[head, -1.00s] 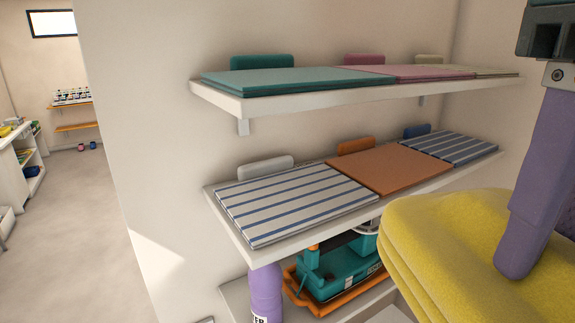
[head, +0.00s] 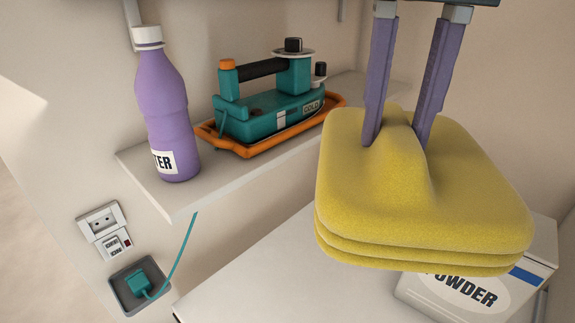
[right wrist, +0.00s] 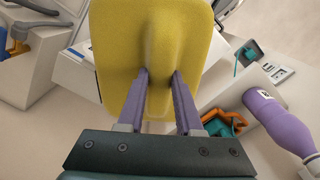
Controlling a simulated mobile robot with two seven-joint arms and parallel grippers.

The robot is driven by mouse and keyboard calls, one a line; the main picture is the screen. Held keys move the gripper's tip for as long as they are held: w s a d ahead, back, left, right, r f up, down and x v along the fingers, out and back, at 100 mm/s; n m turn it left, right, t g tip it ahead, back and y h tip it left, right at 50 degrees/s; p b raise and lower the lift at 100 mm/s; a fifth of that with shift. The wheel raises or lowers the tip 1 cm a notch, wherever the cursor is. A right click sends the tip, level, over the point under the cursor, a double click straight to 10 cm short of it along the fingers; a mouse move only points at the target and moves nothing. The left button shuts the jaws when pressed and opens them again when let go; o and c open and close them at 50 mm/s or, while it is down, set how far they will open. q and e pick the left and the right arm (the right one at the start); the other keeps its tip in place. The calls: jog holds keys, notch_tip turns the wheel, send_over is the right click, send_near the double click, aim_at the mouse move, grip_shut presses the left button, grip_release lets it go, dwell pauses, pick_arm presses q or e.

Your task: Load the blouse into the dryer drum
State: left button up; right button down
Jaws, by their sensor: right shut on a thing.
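My right gripper (head: 397,136) is shut on a thick yellow folded cloth (head: 440,190). Its two purple fingers pinch a raised ridge on top of the stack. The cloth hangs level in the air above a white surface and in front of a box. I cannot tell whether this cloth is the blouse. In the right wrist view the same cloth (right wrist: 150,35) lies between and beyond the fingertips (right wrist: 160,76). I cannot make out the dryer drum in either view. My left gripper is not in view.
A purple bottle (head: 166,110) and a teal iron (head: 262,112) on an orange tray (head: 225,147) stand on a white shelf (head: 150,178). A teal cord runs to a wall socket (head: 140,285). A powder box (head: 460,292) sits partly behind the cloth on a white surface (head: 270,265).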

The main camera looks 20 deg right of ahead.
jog(key=d+f+m+b, duration=0.2)
jog(key=f+b, duration=0.6)
jog(key=f, duration=0.5)
jog(key=w+d+f+m+b, duration=0.1)
jog(key=d+f+m+b, duration=0.1)
jog(key=f+b, duration=0.5)
jog(key=w+d+f+m+b, duration=0.1)
jog(key=f+b, duration=0.7)
jog(key=f, duration=1.2)
jog(key=shift+w+d+m+b, duration=0.3)
jog(key=shift+d+m, duration=0.2)
jog(key=shift+m, duration=0.5)
jog(key=shift+f+b, duration=0.2)
jog(key=shift+b, duration=0.1)
jog(key=c, duration=0.6)
grip_release()
jog(key=shift+r, duration=0.1)
